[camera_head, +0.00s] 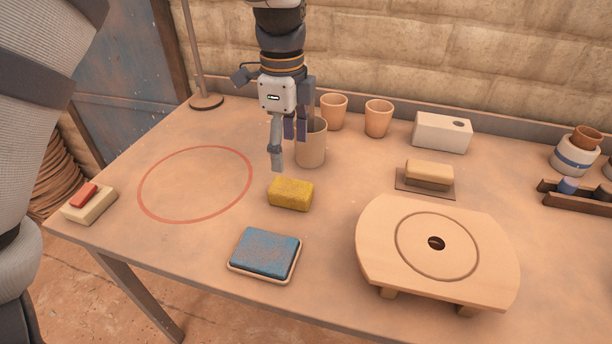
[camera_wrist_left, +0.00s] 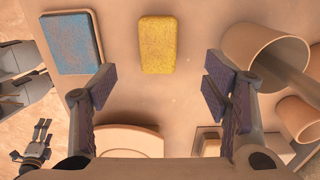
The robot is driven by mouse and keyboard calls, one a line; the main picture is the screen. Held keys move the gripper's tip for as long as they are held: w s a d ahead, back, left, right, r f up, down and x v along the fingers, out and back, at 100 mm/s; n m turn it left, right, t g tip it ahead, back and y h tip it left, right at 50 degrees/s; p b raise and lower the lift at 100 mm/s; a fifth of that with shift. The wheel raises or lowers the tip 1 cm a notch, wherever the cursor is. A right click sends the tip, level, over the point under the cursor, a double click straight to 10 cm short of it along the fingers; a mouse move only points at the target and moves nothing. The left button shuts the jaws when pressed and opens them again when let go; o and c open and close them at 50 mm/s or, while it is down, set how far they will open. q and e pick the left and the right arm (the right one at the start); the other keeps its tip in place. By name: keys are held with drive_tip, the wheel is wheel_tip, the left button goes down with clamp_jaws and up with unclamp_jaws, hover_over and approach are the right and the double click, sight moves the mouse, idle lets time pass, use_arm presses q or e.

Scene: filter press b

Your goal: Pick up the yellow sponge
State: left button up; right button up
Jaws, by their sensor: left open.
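The yellow sponge (camera_head: 290,194) lies flat on the table near its middle. In the left wrist view the sponge (camera_wrist_left: 159,45) is near the top, beyond the gap between my fingertips. My left gripper (camera_head: 285,148) is open and empty, pointing down above the table, behind and slightly left of the sponge in the head view. Its two fingers frame the left wrist view (camera_wrist_left: 160,88), and neither touches the sponge. My right gripper (camera_wrist_left: 35,142) shows small at the lower left of the wrist view; its jaw state is unclear.
A blue sponge in a tray (camera_head: 265,253) lies in front. A tall cup (camera_head: 312,145) stands close behind my left gripper. A red circle (camera_head: 197,184) marks bare table at left.

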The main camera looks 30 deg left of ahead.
sight(291, 186)
use_arm(q)
drive_tip(key=f, duration=0.9)
drive_tip(key=shift+s+d+f+b, duration=0.2)
drive_tip(key=shift+d+f+b, duration=0.05)
drive_tip(key=shift+f+b, duration=0.15)
drive_tip(key=shift+w+f, duration=0.15)
drive_tip(key=shift+f, duration=0.3)
drive_tip(key=shift+c, duration=0.5)
drive_tip(key=c, duration=1)
